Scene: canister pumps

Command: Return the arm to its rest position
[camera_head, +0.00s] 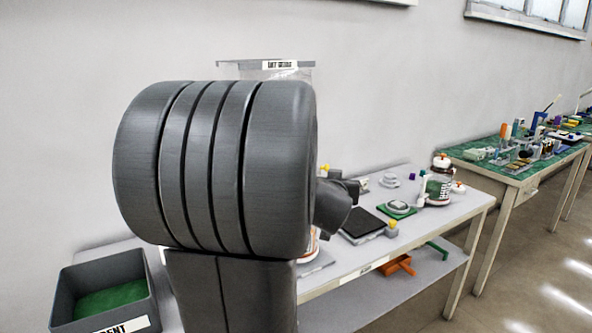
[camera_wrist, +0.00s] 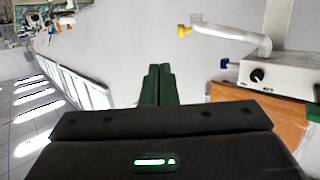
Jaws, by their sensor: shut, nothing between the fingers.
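My gripper shows in the wrist view, where its two dark green fingers (camera_wrist: 157,85) lie side by side, shut and empty. They point out toward a bare pale wall and touch nothing that I can see. In the head view my large dark grey arm links fill the middle left and hide part of the table and wall behind. The gripper's fingers cannot be made out in that view.
A grey bin (camera_head: 62,301) with a green floor stands lower left. A green-topped table (camera_head: 490,160) is farther right. The wrist view shows a white box with a knob (camera_wrist: 285,75).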

